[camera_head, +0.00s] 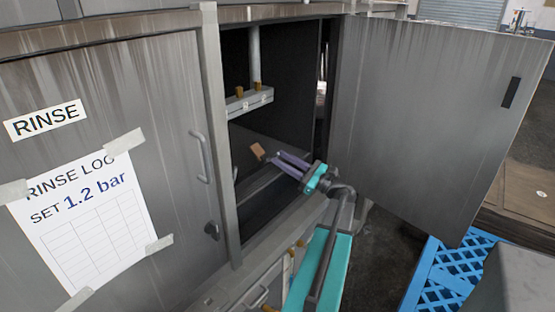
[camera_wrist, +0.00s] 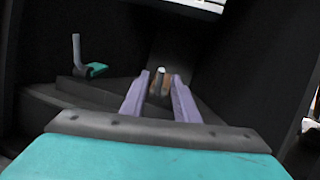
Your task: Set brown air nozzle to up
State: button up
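The brown air nozzle (camera_head: 258,151) is a small brown block inside the open cabinet, just ahead of my gripper (camera_head: 273,156) in the head view. In the wrist view the brown nozzle (camera_wrist: 166,88) shows between my two purple fingertips (camera_wrist: 161,76), with a short pale-tipped grey stem at its middle. My fingers stand apart, one on each side of it. I cannot tell whether either finger touches it. Which way the nozzle points is hard to tell at this size.
A teal piece with an upright grey stem (camera_wrist: 77,48) stands to the left in the wrist view. A grey bar with brass fittings (camera_head: 249,101) hangs above inside the cabinet. The open door (camera_head: 430,120) is at right, the frame post (camera_head: 218,140) at left.

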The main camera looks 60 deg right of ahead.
jog(key=b+v, duration=0.1)
jog(key=v, duration=0.9)
jog(key=shift+s+b, duration=0.2)
jog(key=shift+b, duration=0.2)
jog(key=shift+f, duration=0.15)
